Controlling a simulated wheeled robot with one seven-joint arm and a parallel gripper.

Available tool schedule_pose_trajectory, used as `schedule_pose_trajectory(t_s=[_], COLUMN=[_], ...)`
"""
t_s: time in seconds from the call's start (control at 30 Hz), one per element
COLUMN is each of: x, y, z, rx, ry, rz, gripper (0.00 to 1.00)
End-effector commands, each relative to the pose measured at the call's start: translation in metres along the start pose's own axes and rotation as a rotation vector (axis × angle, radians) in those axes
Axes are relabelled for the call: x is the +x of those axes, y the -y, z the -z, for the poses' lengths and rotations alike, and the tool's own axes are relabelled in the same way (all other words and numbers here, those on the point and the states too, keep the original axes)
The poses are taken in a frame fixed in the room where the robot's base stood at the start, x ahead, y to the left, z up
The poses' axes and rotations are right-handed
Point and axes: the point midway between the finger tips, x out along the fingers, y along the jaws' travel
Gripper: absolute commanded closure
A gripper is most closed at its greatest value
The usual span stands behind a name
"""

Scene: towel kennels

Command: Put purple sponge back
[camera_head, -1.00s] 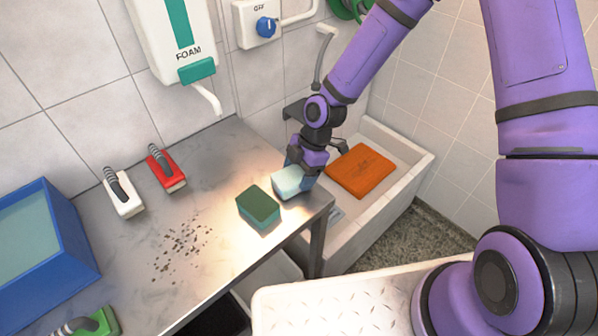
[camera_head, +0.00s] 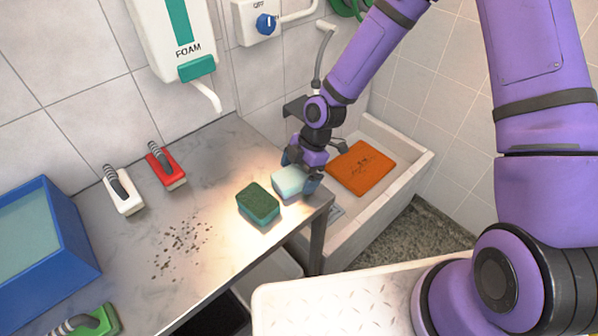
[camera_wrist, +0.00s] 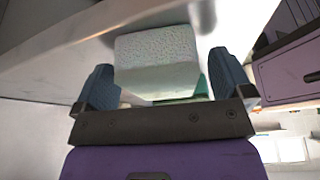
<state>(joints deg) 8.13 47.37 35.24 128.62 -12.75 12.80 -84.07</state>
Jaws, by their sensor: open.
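No purple sponge shows in these views. A pale, bluish-white sponge (camera_head: 287,181) with a teal underside lies at the right end of the metal table (camera_head: 215,275). My gripper (camera_head: 298,173) is at that sponge, open, with one finger on either side. The wrist view shows the pale sponge (camera_wrist: 157,60) between the two spread fingers, with gaps at its sides. A dark green sponge (camera_head: 258,203) lies just left of the pale one.
Red (camera_head: 166,167) and white (camera_head: 123,191) brushes lie along the wall, a green brush (camera_head: 95,322) at front left. A blue bin (camera_head: 75,235) stands at left. Dark specks (camera_head: 180,248) dot the table. An orange towel (camera_head: 361,168) lies in the basin (camera_head: 412,172) at right.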

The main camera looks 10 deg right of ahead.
Motion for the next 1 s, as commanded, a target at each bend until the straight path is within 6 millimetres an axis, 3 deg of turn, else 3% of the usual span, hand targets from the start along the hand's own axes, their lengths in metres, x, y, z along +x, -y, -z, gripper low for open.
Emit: schedule_pose_trajectory(t_s=[0.27,0.7,1.0], x=[-0.011,-0.083,-0.107], y=[-0.001,0.0,0.0], z=[-0.001,-0.001,0.0], rx=[0.002,0.001,0.0], ry=[0.0,0.001,0.0], rz=[-0.002,-0.003,-0.001], gripper=[0.02,0.02,0.02])
